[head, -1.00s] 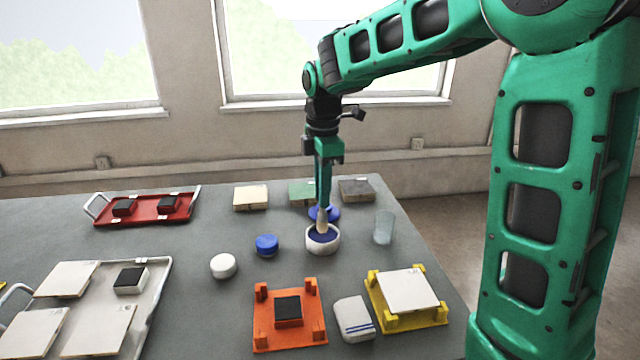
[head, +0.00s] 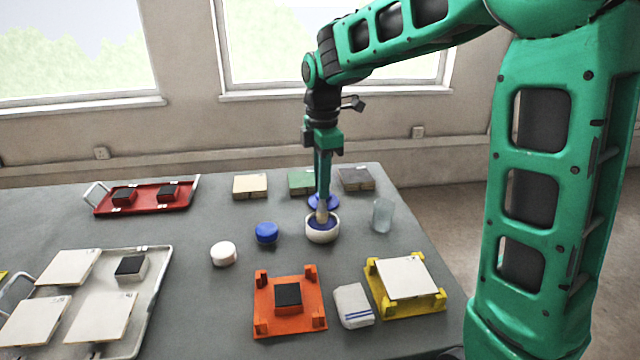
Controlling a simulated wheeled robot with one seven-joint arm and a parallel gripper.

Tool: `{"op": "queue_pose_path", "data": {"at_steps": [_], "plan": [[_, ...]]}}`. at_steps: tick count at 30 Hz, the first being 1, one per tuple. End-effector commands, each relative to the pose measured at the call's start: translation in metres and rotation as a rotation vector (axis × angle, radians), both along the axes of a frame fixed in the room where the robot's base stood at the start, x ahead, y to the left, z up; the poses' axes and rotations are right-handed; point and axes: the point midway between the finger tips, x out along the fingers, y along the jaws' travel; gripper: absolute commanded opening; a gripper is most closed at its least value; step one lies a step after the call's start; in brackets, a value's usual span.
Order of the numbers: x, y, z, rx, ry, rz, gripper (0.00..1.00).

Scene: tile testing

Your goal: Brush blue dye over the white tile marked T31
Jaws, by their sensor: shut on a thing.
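My gripper (head: 322,192) points down over a white bowl (head: 322,237) and is shut on a brush (head: 322,212). The brush is upright, and its lower end is in the blue dye (head: 314,224) in the bowl. A white tile (head: 405,277) rests on a yellow stand (head: 425,303) at the right front. Several more white tiles (head: 36,320) lie on a pale tray (head: 152,300) at the left front. Small marks show at tile corners, but they are too small to read, so I cannot tell which is T31.
A blue lid (head: 328,202) lies just behind the bowl. A clear cup (head: 382,216) stands right of it. Blue (head: 266,233) and white (head: 223,253) round containers stand left. An orange stand (head: 262,318) with a black-topped block and a folded cloth (head: 353,305) lie in front.

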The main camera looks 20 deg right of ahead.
Motion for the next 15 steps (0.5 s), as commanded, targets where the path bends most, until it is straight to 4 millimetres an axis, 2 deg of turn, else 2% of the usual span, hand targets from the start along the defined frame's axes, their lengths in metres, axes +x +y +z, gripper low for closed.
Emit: {"op": "queue_pose_path", "data": {"at_steps": [15], "plan": [[-0.0002,0.0000,-0.0055,0.000,0.001,0.000,0.00]]}}
